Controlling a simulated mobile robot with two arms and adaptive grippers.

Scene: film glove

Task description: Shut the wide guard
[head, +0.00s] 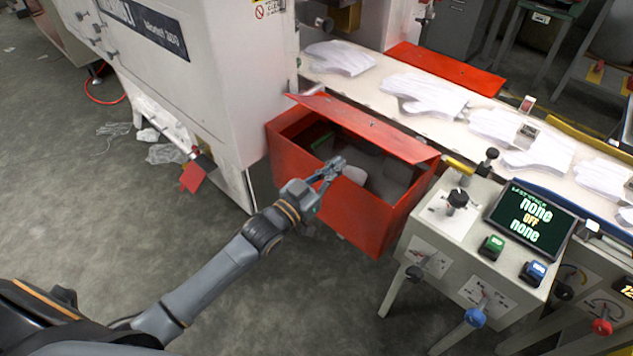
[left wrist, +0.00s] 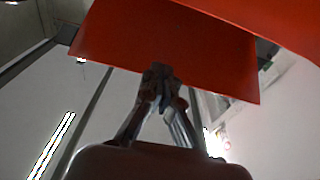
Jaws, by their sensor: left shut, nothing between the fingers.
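The wide guard looks to be the red panel (head: 370,125) along the conveyor side of a red box (head: 340,225). It stands open, and the box's dark inside shows with pale things in it. My left gripper (head: 338,163) is shut and empty, over the box's opening and in front of the panel. In the left wrist view the red panel (left wrist: 190,50) fills the upper middle, and the shut fingertips (left wrist: 161,76) overlap its lower part. I cannot tell whether they touch it. My right gripper is not in view.
A white machine (head: 210,70) stands left of the box. A conveyor (head: 365,92) with several white gloves runs behind it. A control panel (head: 490,235) with knobs and a screen stands close on the right. A small red flag (head: 193,177) sticks out at left. The floor at left is mostly clear.

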